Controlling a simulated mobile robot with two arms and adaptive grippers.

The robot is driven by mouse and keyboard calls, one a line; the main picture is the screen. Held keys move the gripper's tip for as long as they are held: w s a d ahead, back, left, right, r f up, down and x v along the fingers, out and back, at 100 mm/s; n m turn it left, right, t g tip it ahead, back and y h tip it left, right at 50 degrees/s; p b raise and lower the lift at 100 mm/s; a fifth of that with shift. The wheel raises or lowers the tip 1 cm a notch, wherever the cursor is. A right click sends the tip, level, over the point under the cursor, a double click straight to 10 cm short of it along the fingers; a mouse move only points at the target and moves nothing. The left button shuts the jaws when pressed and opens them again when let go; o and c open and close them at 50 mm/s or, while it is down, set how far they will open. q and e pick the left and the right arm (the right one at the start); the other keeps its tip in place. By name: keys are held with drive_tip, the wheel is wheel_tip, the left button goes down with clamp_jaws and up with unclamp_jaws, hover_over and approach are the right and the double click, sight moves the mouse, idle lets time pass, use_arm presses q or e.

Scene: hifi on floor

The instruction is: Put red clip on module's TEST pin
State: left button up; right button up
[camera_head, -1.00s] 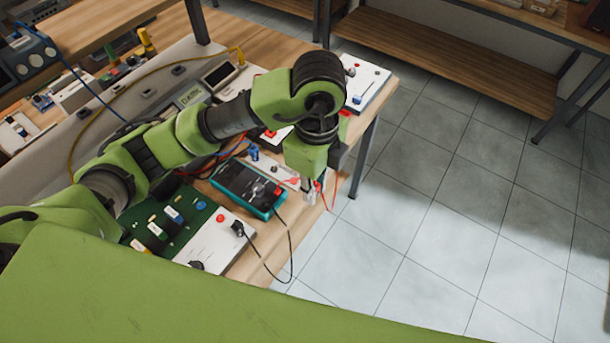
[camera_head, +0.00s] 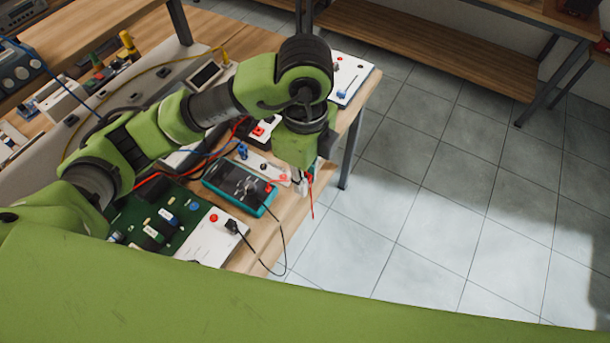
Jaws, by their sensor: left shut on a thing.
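My left gripper (camera_head: 302,186) points down over the right edge of the wooden bench. It is shut on the red clip (camera_head: 309,178), which shows only as a small red part at the fingers. A red lead (camera_head: 312,207) hangs beside it. A narrow white module (camera_head: 263,167) lies just left of the gripper, partly hidden by my arm. My right gripper is out of view.
A teal multimeter (camera_head: 239,187) with a black lead lies left of the gripper. A green circuit board (camera_head: 150,218) and a white panel (camera_head: 212,238) sit nearer. Tiled floor (camera_head: 430,200) is open to the right. A low wooden shelf (camera_head: 440,62) stands behind.

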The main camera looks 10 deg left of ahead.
use_arm(q)
drive_tip(key=shift+r+p, duration=1.35)
drive_tip(key=shift+r, duration=0.5)
